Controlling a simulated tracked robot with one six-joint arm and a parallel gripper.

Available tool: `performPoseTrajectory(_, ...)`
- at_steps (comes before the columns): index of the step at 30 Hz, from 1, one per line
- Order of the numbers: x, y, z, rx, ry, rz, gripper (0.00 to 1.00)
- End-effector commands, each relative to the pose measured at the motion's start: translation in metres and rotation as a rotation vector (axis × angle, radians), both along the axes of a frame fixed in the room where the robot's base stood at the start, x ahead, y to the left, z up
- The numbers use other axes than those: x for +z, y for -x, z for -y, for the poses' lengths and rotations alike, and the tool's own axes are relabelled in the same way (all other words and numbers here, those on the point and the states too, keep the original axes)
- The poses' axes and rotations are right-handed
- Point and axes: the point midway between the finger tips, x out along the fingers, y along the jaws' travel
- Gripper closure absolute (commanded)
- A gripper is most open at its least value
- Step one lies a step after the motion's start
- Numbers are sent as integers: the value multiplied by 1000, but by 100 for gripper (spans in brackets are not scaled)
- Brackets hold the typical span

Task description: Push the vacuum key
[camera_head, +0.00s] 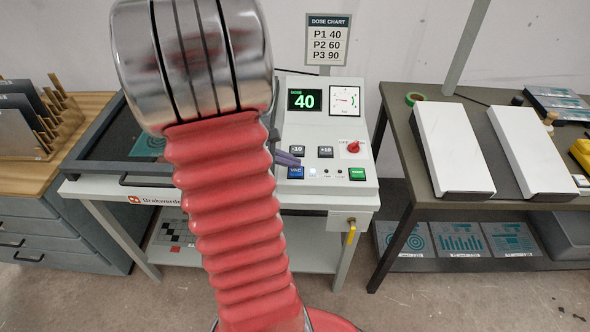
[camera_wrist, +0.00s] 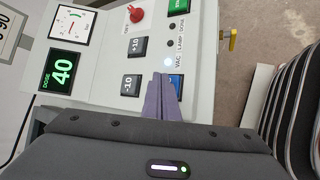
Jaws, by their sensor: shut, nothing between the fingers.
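The blue VAC key (camera_head: 296,173) is at the lower left of the sloped grey control panel (camera_head: 335,130). In the wrist view the blue key (camera_wrist: 178,84) shows only in part, behind my fingertips. My gripper (camera_head: 289,160) is shut and empty, its purple-grey fingers close to the upper edge of the key. In the wrist view the fingers (camera_wrist: 163,92) lie together over the key's near side. I cannot tell whether they touch it. The lamp by the VAC label (camera_wrist: 168,61) glows white. The dose display (camera_head: 304,100) reads 40.
Beside the VAC key are the dark -10 key (camera_wrist: 131,86) and +10 key (camera_wrist: 137,47). A red knob (camera_head: 353,146) and a green key (camera_head: 357,174) are at the panel's right. A dark table (camera_head: 400,150) with white slabs stands to the right.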

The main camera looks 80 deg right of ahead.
Motion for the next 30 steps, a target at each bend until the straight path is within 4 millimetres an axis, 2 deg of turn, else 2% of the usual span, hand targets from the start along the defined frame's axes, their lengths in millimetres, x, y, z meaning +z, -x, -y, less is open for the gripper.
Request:
performPoseTrajectory(12, 4, 0, 0, -1, 0, 1, 100)
performPoseTrajectory(30, 45, 0, 1, 0, 2, 2, 100)
